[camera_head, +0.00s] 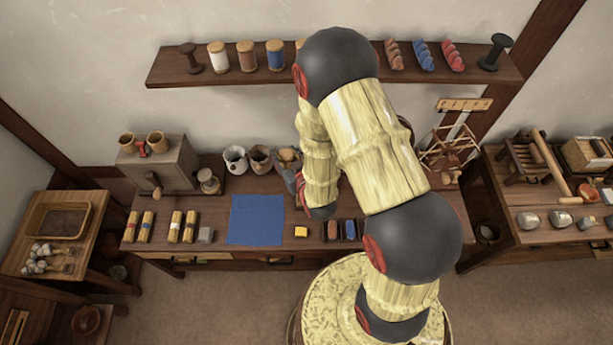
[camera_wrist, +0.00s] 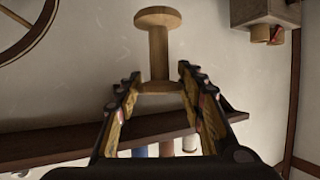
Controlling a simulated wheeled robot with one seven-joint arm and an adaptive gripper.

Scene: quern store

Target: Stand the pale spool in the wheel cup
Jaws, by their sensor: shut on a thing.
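The pale spool (camera_wrist: 158,52) shows in the wrist view between the fingertips of my gripper (camera_wrist: 160,80). The fingers are shut on its near end, and its other flange points away from the hand. In the head view my arm covers much of the bench middle, and I cannot make out the held spool there. Part of a wooden wheel (camera_wrist: 28,35) shows at the top left of the wrist view. In the head view a bit of a dark wheel rim (camera_head: 405,128) shows behind my arm. I cannot make out the wheel cup.
A wall shelf (camera_head: 170,77) carries several spools and twisted yarn hanks. The bench holds a blue cloth (camera_head: 256,219), jugs (camera_head: 235,158), a grey-brown box (camera_head: 160,167) and small blocks. A wooden winder (camera_head: 450,155) stands right of my arm.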

